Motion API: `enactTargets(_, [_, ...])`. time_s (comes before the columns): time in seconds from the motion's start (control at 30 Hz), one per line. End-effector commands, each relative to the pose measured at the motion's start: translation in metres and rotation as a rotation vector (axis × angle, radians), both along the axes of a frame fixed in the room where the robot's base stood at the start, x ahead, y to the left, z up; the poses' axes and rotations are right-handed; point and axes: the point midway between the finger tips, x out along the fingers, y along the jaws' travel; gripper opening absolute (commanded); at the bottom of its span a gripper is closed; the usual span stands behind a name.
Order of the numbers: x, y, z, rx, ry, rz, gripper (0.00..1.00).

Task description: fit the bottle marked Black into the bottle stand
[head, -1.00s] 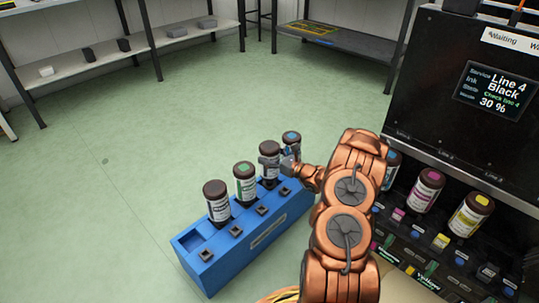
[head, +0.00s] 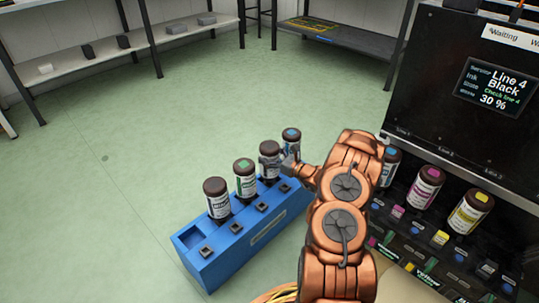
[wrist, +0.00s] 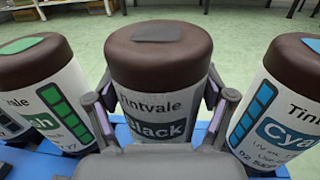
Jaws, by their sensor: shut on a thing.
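The bottle marked Black (wrist: 158,70) has a dark brown cap with a grey patch and a white label. It stands upright in the blue bottle holder, where it also shows in the head view (head: 270,148). My gripper (wrist: 161,112) is shut on it, one finger on each side of its body; it also shows in the head view (head: 279,160). The bottle's base is hidden by my gripper. I cannot tell whether this blue holder (head: 236,251) is the bottle stand.
A green-marked bottle (wrist: 40,95) stands close on the left and a Cyan bottle (wrist: 285,100) close on the right. Another bottle (head: 217,198) and an empty socket are at the holder's near end. A black machine (head: 430,110) with several bottles stands at right. Open floor lies left.

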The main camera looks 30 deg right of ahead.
Motion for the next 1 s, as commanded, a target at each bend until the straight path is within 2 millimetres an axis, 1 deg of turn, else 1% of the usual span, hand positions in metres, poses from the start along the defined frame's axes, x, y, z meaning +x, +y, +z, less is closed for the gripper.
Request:
enactTargets(0.37, [0.0003,-0.0005,-0.0032,0.0,-0.002,-0.001,0.24])
enactTargets(0.4, [0.0003,-0.0005,-0.0032,0.0,-0.002,-0.001,0.82])
enactTargets(0.57, [0.0001,-0.0004,-0.0035,0.0,-0.001,-0.001,0.99])
enactTargets(0.6, [0.0001,-0.0004,-0.0035,0.0,-0.001,-0.001,1.0])
enactTargets(0.9, [-0.0005,-0.0005,-0.0042,0.0,0.0,-0.001,1.0])
enactTargets(1.0, [-0.0048,-0.0024,-0.0042,0.001,0.0,-0.002,1.0])
